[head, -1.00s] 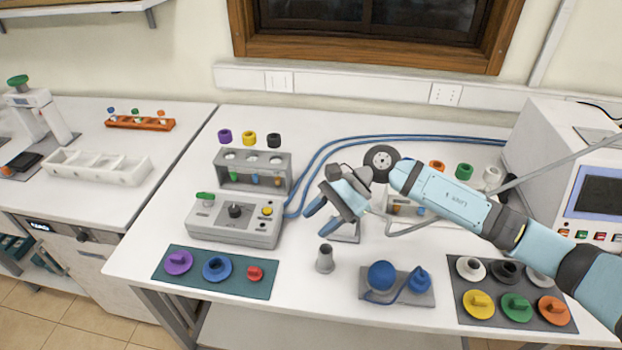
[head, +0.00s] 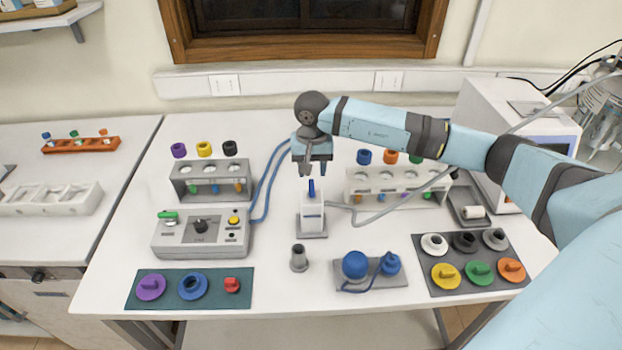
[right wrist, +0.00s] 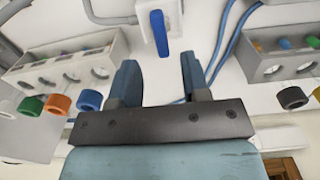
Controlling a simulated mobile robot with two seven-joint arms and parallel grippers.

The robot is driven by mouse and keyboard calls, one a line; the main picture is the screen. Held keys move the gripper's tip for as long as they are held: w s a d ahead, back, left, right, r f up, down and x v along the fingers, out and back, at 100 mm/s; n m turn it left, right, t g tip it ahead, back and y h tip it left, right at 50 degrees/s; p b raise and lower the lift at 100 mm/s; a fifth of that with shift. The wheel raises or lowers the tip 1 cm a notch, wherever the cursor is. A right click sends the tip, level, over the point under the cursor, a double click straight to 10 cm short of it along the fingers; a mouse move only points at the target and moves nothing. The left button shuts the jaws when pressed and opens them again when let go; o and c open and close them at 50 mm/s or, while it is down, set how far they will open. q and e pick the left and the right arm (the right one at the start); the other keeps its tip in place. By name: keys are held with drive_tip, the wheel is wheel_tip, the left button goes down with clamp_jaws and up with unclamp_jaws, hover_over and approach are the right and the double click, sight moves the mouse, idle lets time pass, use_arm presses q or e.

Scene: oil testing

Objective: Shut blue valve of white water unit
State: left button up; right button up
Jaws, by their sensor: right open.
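The white water unit (head: 312,215) stands upright on a grey base in the middle of the table. Its blue valve (head: 311,189) is a narrow lever on top that looks upright in the head view. The unit also shows at the top of the right wrist view (right wrist: 178,14), with the blue valve (right wrist: 159,33) ahead of the fingers. My right gripper (head: 312,172) is open and empty just above the valve, pointing down. In the right wrist view its two fingers (right wrist: 162,82) stand apart, with the valve beyond them and between their lines. My left gripper is not in view.
A grey rack (head: 212,180) stands left of the unit and a white rack (head: 398,188) stands right.

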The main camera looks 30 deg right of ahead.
sight(312, 186)
drive_tip(key=shift+f+p, duration=0.55)
drive_tip(key=shift+f, duration=2.2)
clamp_jaws()
